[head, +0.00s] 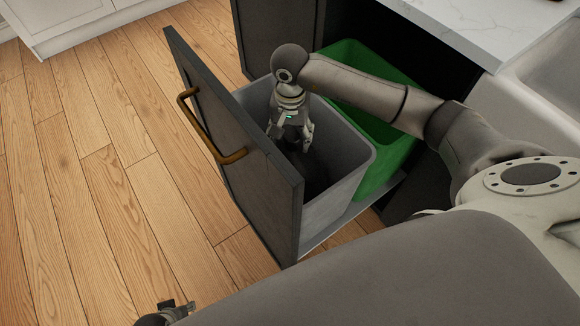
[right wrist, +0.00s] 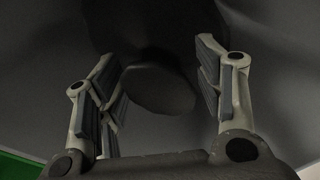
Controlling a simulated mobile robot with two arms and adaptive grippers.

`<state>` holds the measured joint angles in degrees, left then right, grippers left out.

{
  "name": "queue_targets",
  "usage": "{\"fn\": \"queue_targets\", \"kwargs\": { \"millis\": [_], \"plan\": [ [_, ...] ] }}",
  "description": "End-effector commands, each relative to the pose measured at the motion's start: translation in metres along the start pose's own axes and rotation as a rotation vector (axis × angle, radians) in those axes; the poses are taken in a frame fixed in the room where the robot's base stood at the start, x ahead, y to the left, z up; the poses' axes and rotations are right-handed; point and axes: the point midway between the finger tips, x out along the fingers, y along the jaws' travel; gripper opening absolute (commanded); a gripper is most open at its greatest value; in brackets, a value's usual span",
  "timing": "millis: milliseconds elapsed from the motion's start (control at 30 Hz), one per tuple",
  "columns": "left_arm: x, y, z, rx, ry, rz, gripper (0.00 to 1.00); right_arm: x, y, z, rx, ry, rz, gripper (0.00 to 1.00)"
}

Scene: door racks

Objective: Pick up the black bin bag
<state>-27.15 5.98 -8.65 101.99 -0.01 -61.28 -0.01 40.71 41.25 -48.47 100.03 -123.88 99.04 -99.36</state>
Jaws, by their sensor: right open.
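The black bin bag (head: 318,181) is a dark shape low inside the grey bin (head: 345,178), partly hidden by the bin wall and my gripper. In the right wrist view the dark bag (right wrist: 158,88) shows a rounded lump and a darker part above it, between and beyond the fingers. My right gripper (head: 291,140) points down into the grey bin, above the bag. It is open with nothing held in its fingers, which also show in the right wrist view (right wrist: 156,75). My left gripper (head: 168,313) is at the bottom edge, mostly cut off.
The grey bin sits in a pulled-out drawer with a dark front (head: 240,150) and a brass handle (head: 205,125). A green bin (head: 385,150) stands behind it. A white marble counter (head: 480,25) is at upper right. The wooden floor (head: 90,190) at left is clear.

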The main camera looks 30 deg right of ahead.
Motion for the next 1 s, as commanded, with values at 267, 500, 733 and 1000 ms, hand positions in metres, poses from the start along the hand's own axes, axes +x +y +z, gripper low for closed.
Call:
{"fn": "queue_targets", "kwargs": {
  "millis": [267,500,733,1000],
  "plan": [
    [-0.0042,0.0,-0.0018,-0.001,0.004,0.0,0.4,0.0065,-0.0003,-0.0003,0.0,0.001,-0.001,0.61],
    [-0.0034,-0.0001,0.0,-0.001,0.0,0.0,0.4,0.0063,-0.0002,-0.0002,0.0,0.001,0.0,0.36],
    [-0.0031,-0.0004,0.0003,-0.001,-0.001,0.0,0.4,0.0062,-0.0001,-0.0002,0.0,0.001,0.0,0.06],
    [-0.003,-0.0006,0.0001,-0.001,0.0,-0.001,0.4,0.0062,0.0,-0.0002,0.0,0.001,0.0,0.0]
  ]
}}
